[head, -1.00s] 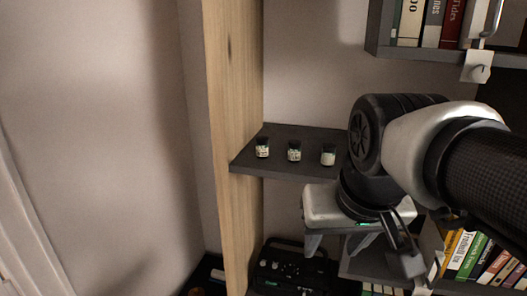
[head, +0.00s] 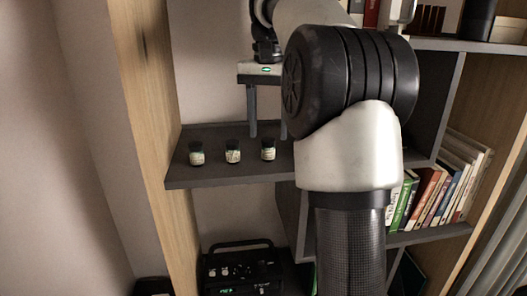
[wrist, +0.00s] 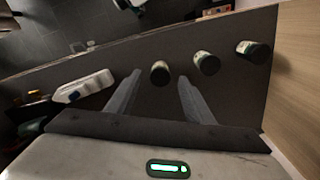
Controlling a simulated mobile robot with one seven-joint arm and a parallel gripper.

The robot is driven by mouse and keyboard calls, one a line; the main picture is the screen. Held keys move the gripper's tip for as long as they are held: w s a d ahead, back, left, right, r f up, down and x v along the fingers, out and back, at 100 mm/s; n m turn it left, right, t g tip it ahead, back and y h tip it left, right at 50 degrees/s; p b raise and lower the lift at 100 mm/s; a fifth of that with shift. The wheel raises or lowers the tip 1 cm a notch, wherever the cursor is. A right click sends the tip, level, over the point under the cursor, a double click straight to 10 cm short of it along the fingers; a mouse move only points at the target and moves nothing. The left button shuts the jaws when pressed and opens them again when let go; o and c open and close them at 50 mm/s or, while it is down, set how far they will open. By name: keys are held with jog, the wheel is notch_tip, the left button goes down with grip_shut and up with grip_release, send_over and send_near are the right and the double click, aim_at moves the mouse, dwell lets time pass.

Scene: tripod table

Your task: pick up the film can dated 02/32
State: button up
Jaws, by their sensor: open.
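Three small film cans with dark lids and pale labels stand upright in a row on the dark grey shelf (head: 215,175): the left can (head: 196,154), the middle can (head: 233,152) and the right can (head: 268,150). The dates are too small to read. My gripper (head: 268,137) is open, fingers pointing down, close to the right can. In the wrist view, the order is reversed: the right can (wrist: 160,73) appears between the fingertips (wrist: 159,77), untouched as far as I can tell. The middle can (wrist: 207,63) and left can (wrist: 252,50) lie beyond the right finger.
A wooden upright (head: 150,130) borders the shelf on the left. A white object with a blue spot (wrist: 85,87) lies left of my fingers in the wrist view. A black device (head: 240,270) stands below. Books (head: 425,197) fill a compartment at right.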

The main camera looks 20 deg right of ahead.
aim_at(268, 139)
notch_tip(268, 139, down, 5)
jog(key=shift+b, duration=0.35)
jog(key=shift+w, duration=0.1)
jog(key=c, duration=1.1)
